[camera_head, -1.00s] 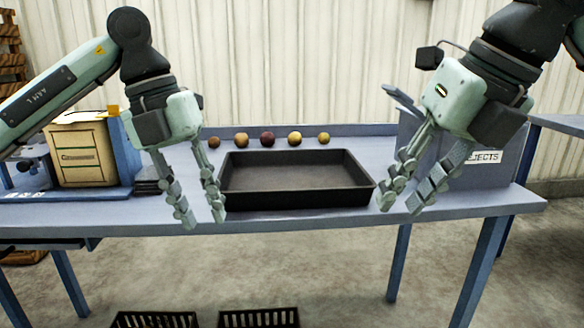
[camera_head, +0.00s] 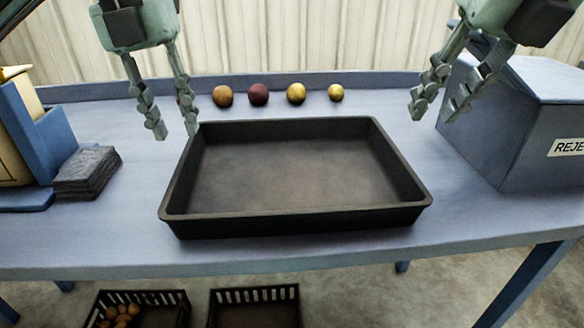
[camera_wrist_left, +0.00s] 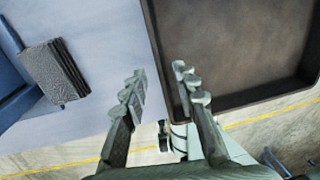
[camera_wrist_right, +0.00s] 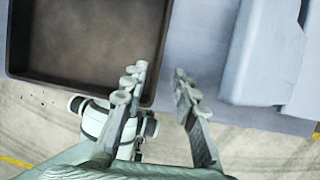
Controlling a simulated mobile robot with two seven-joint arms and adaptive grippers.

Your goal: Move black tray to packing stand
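The black tray (camera_head: 295,216) lies flat and empty on the blue-grey table in the head view. My left gripper (camera_head: 176,130) is open and empty, above the table by the tray's far left corner. In the left wrist view the tray (camera_wrist_left: 160,50) is at the right, and one finger of the left gripper (camera_wrist_left: 162,88) overlaps its edge. My right gripper (camera_head: 434,112) is open and empty, to the right of the tray's far right corner. In the right wrist view the tray (camera_wrist_right: 80,88) is at the left, with the right gripper (camera_wrist_right: 160,75) fingers around its edge line. No packing stand is identifiable.
Several potatoes (camera_head: 258,94) line the table's back. A grey rejects bin (camera_head: 500,140) stands right; a dark stack (camera_head: 86,172) and a blue holder (camera_head: 45,125) stand left. Black crates (camera_head: 254,308) sit on the floor below.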

